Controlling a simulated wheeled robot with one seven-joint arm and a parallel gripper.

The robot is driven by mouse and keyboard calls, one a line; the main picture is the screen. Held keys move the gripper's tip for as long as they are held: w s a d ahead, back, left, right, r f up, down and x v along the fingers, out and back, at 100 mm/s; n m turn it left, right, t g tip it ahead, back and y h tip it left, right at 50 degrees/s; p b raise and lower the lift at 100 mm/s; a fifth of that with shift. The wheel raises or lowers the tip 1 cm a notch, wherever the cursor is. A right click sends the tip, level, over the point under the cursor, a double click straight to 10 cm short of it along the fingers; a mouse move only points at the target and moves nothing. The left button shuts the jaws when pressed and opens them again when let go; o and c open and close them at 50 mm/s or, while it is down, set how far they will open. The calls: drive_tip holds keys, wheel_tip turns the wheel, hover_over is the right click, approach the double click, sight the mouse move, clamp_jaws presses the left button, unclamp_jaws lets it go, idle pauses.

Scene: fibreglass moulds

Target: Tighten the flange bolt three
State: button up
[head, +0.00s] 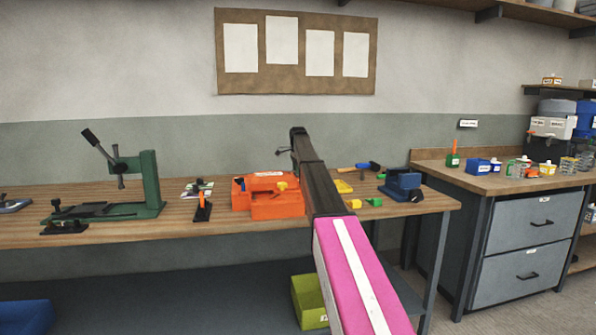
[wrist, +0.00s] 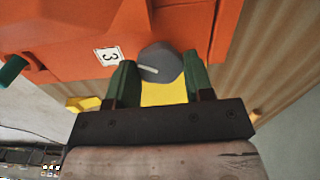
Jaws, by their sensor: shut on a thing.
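The orange mould (head: 275,209) sits on the wooden bench in the head view, just left of my arm. It also fills the top of the wrist view (wrist: 70,35). A white label with the number 3 (wrist: 108,55) is on it. Right of the label is flange bolt three (wrist: 161,62), a grey round head with a pale line across it. My gripper (wrist: 160,74) has green fingers, one on each side of the bolt head, and is shut on it. In the head view my arm hides the fingers. A yellow surface (wrist: 165,94) shows between the fingers.
A green lever press (head: 148,180) stands at left on the bench (head: 225,225). A blue vice (head: 402,184) and small yellow and green pieces lie right of my arm. A grey drawer cabinet (head: 525,232) with small containers stands at right. A lime bin (head: 308,300) is below the bench.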

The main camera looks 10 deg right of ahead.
drive_tip(key=m, duration=0.5)
drive_tip(key=shift+m, duration=0.3)
drive_tip(key=m, duration=0.5)
drive_tip(key=shift+m, duration=0.4)
drive_tip(key=o, duration=0.9)
